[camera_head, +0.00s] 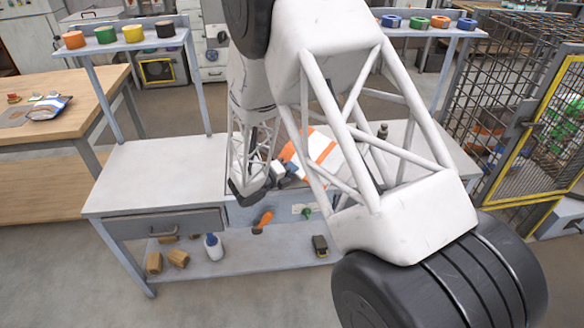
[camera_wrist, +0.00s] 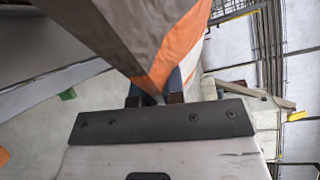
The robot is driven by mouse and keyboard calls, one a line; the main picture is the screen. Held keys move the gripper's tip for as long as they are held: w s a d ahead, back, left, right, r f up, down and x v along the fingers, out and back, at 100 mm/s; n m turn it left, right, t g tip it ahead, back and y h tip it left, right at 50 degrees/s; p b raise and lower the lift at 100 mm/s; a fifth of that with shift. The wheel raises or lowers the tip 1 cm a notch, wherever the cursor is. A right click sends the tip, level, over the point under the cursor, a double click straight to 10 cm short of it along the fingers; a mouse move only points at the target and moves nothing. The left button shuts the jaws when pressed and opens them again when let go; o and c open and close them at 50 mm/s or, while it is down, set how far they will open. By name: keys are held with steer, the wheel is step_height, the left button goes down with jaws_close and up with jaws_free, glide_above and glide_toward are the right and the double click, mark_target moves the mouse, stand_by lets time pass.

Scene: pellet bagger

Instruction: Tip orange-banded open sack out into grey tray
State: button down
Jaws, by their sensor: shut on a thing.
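The orange-banded sack (camera_head: 325,148), white with orange bands, is over the right part of the grey workbench (camera_head: 150,180) in the head view, partly hidden by my arm. My gripper (camera_head: 286,172) is at the sack's left lower edge. In the wrist view the gripper (camera_wrist: 153,98) is shut on the sack (camera_wrist: 180,50), with its blue fingers at the orange band. The sack looks tilted; its mouth and contents cannot be made out. I cannot pick out the grey tray in either view; my arm hides part of the bench.
The bench's left top is clear. A small dark object (camera_head: 382,130) stands at its back right. Coloured rolls (camera_head: 105,35) sit on the raised shelf. A bottle (camera_head: 213,246) and wooden blocks (camera_head: 178,258) lie below. A wire cage (camera_head: 470,100) stands at right.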

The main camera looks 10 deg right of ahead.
steer(key=shift+r, duration=0.2)
steer(key=shift+s+d+r+m+y, duration=0.25)
steer(key=shift+d+r+m+y, duration=0.1)
steer(key=shift+r+m, duration=0.35)
steer(key=shift+s+d+r+m+y, duration=0.2)
steer(key=shift+d+r+m+y, duration=0.15)
steer(key=shift+r+m, duration=0.3)
steer(key=m+y, duration=0.1)
steer(key=w+a+r+m+y, duration=0.1)
steer(key=m, duration=0.1)
steer(key=shift+a+t, duration=0.2)
steer(key=shift+t, duration=0.1)
steer(key=m+y, duration=0.1)
steer(key=w+a+r+m+t, duration=0.1)
steer(key=m, duration=0.1)
steer(key=shift+a+r+m+y, duration=0.1)
steer(key=shift+a+m+y, duration=0.15)
steer(key=shift+y, duration=0.15)
